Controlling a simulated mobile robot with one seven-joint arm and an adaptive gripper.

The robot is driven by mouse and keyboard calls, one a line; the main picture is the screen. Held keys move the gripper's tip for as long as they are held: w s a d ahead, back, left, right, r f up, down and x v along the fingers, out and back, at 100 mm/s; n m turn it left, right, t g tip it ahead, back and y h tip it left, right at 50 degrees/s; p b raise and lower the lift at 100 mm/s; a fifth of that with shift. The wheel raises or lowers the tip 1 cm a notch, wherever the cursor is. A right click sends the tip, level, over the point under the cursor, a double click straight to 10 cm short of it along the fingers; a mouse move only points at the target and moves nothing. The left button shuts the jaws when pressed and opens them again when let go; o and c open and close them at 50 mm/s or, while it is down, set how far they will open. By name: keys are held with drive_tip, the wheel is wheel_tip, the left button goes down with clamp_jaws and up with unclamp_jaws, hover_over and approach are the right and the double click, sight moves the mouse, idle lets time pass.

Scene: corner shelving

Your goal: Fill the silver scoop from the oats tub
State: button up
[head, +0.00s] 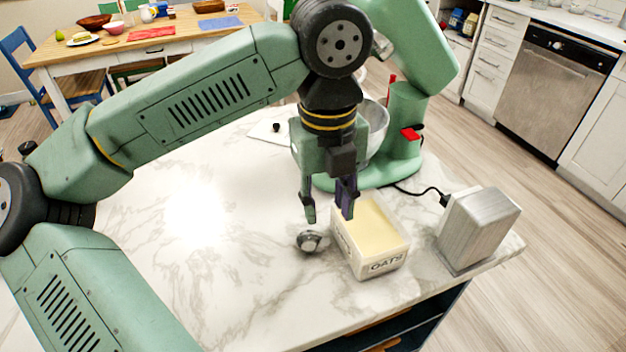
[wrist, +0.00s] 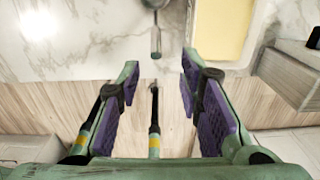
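The oats tub (head: 350,262) is a white, open-topped square container labelled OATS, full of pale yellow oats (head: 374,228). It stands on the marble counter, and its oats (wrist: 222,28) show at the top of the wrist view. The silver scoop (head: 309,241) lies on the counter just left of the tub, apart from it. In the wrist view, the scoop's handle (wrist: 156,42) points toward my gripper, and its bowl is mostly cut off at the top edge.
A grey metal block-like appliance (head: 478,230) stands right of the tub, near the counter edge. A green stand mixer (head: 400,140) with a steel bowl (head: 376,125) stands behind my gripper. A black cord (head: 418,192) runs between them. The counter's left part is clear.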

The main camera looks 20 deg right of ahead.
drive_tip(key=shift+w+a+f, duration=0.15)
drive_tip(key=shift+w+a, duration=0.05)
drive_tip(key=shift+s+f+b, duration=0.15)
drive_tip(key=shift+f+b, duration=0.2)
drive_tip(key=shift+f, duration=0.1)
wheel_tip(320, 180, down, 7)
drive_tip(key=b, duration=0.5)
drive_tip(key=shift+b, duration=0.3)
drive_tip(key=shift+r, duration=0.1)
clamp_jaws()
drive_tip(key=shift+r, duration=0.1)
drive_tip(key=shift+r+p, duration=1.55)
drive_tip(key=shift+r, duration=0.95)
